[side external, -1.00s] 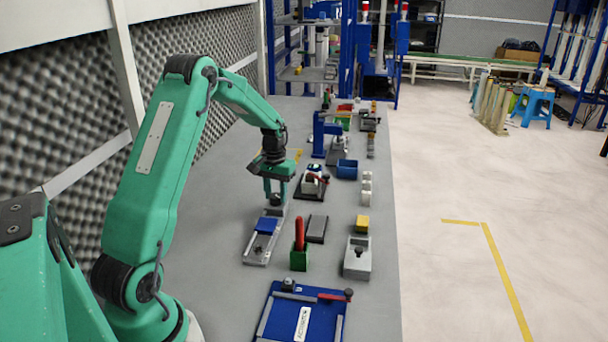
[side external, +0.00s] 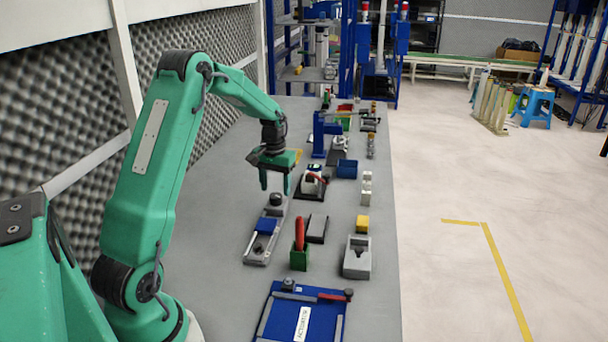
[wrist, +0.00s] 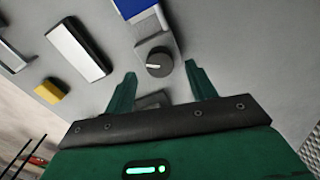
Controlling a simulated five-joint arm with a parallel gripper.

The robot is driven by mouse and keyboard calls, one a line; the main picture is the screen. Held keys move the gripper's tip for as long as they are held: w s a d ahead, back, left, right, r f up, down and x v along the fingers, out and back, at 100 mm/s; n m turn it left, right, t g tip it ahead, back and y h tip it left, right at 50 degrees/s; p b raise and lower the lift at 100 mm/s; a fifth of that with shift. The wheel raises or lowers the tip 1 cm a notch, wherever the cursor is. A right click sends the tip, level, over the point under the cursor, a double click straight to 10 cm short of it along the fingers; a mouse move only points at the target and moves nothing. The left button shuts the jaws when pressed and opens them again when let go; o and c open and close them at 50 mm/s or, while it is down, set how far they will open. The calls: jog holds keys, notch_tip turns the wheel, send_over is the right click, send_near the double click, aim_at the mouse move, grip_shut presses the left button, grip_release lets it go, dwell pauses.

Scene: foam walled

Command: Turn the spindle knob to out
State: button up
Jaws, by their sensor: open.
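The spindle knob (side external: 275,198) is a round dark knob at the far end of a grey slide fixture (side external: 256,250) with a blue block (side external: 265,225). In the wrist view the knob (wrist: 159,60) shows a short white pointer mark lying roughly sideways across its top. I cannot read any "out" label. My gripper (side external: 275,187) is open and empty, pointing down just above the knob. In the wrist view its fingertips (wrist: 160,69) stand wide apart to either side of the knob, with clear gaps.
A black-and-grey block (side external: 316,229), a green holder with a red handle (side external: 299,258) and a grey box (side external: 357,257) stand to the right. A blue fixture plate (side external: 275,322) lies nearer.

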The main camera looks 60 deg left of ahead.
aim_at(277, 196)
jog(key=shift+r, duration=2.65)
jog(key=shift+d, duration=0.1)
jog(key=shift+d+r, duration=0.2)
jog(key=shift+r, duration=0.05)
jog(key=s+d+r+m+t, duration=0.2)
jog(key=s+d+r, duration=0.4)
jog(key=d, duration=0.5)
jog(key=s+d+r+m+t, duration=0.25)
jog(key=s+d+r, duration=0.4)
jog(key=d, duration=0.35)
jog(key=s+d+f+m+t, duration=0.1)
jog(key=s+d+m, duration=0.1)
jog(key=s+d, duration=0.3)
jog(key=shift+s+d, duration=0.35)
jog(key=shift+s, duration=0.8)
